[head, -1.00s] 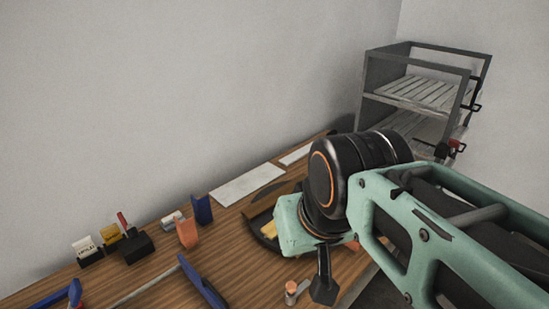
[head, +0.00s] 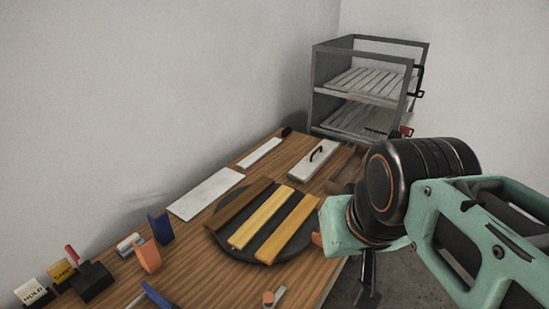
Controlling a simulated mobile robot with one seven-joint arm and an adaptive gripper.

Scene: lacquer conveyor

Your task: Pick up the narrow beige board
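Three boards lie side by side on a round dark turntable-like disc (head: 222,240) on the wooden table. The left board (head: 243,204) is brown. The middle board (head: 262,217) is yellow-beige and looks a little narrower than the yellow-beige right board (head: 288,228); I take the middle one as the narrow beige board. My gripper (head: 367,290) points down to the right of the disc, beyond the table's edge and apart from the boards. Only part of its dark fingers shows, so its opening is unclear.
A white panel (head: 206,194) and a white strip (head: 260,153) lie along the wall side. A white block with a black handle (head: 313,161) is behind the disc. A grey rack (head: 365,92) stands at the back. Small holders and tools crowd the near left.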

